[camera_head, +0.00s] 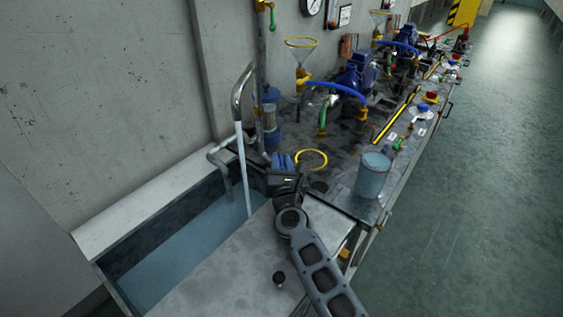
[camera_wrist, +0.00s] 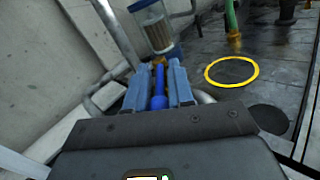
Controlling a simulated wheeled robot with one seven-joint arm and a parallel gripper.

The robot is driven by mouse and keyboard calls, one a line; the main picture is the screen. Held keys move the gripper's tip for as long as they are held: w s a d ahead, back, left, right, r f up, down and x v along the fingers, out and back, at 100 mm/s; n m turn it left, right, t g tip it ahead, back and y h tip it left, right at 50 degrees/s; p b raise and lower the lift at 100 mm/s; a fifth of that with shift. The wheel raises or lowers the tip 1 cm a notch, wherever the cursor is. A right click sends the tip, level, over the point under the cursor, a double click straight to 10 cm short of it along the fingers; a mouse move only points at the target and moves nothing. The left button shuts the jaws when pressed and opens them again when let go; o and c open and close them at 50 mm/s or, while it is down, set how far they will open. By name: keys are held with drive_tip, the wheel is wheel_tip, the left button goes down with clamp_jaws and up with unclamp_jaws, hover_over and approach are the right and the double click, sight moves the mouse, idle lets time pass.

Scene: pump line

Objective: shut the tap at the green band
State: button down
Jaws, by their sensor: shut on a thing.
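My gripper (camera_head: 283,161) is at the far end of the sink, below the clear filter cup (camera_head: 269,120). In the wrist view its two blue-grey fingers (camera_wrist: 159,88) are shut on a blue lever (camera_wrist: 158,78) with a rounded end. A brass fitting shows just beyond the lever, under the filter cup (camera_wrist: 155,27). A green band (camera_head: 323,116) shows on a pipe farther along the bench, beneath a blue hose. It also shows in the wrist view (camera_wrist: 231,15), apart from my gripper. A green-handled brass tap (camera_head: 271,14) is high on the wall.
Water runs from a curved spout (camera_head: 241,88) into the sink (camera_head: 165,259). A yellow ring (camera_head: 326,161) lies right of my gripper. A bucket of water (camera_head: 371,183) stands near the bench edge. Pumps (camera_head: 356,77) and hoses fill the far bench. The floor at right is clear.

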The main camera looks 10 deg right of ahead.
drive_tip(key=c, duration=1.2)
unclamp_jaws()
drive_tip(key=s, duration=0.5)
drive_tip(key=s+p, duration=0.1)
drive_tip(key=s, duration=0.1)
drive_tip(key=shift+s+a, duration=0.35)
